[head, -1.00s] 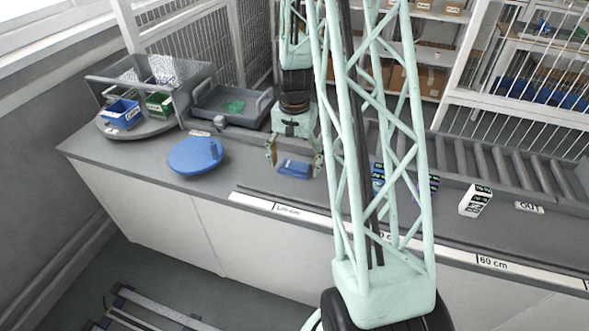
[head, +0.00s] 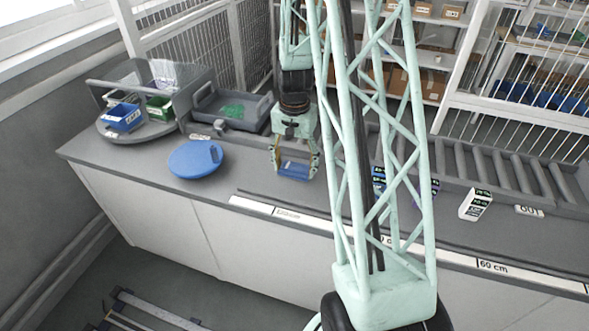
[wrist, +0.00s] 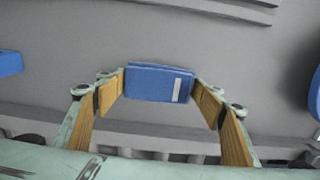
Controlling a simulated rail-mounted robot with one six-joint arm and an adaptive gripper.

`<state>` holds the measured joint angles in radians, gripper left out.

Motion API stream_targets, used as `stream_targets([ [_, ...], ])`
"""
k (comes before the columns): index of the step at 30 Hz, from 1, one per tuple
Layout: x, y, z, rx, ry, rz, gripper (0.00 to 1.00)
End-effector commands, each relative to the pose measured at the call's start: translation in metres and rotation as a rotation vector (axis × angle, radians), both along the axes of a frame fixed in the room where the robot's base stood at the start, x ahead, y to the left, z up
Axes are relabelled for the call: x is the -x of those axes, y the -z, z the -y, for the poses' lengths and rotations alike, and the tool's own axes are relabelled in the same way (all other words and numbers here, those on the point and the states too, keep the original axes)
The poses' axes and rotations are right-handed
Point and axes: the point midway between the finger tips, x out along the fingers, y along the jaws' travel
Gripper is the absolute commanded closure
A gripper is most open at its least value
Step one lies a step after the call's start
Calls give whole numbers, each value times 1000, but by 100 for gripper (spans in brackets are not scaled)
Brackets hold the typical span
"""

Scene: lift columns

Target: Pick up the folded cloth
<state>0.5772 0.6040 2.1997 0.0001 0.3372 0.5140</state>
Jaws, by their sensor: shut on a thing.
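The folded cloth (head: 294,170) is a small blue block-like bundle on the grey counter. In the wrist view the cloth (wrist: 158,83) has a pale stripe near its right end. My gripper (head: 296,170) points down over it with one finger at each end of the cloth. In the wrist view the wood-coloured pads of my gripper (wrist: 160,88) meet the cloth's left and right ends. My gripper is shut on the cloth. The frames do not clearly show any gap between cloth and counter.
A round blue disc (head: 190,164) lies left of the cloth. A grey tray (head: 214,104) with green contents stands behind. A white box (head: 475,205) and rollers (head: 500,172) are on the right.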

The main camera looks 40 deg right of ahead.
Motion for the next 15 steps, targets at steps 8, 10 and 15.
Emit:
stream_targets([
  [8,0,-19,0,1,0,0,48],
  [10,0,-23,0,1,0,0,48],
  [15,11,-25,-8,-1,0,-2,48],
])
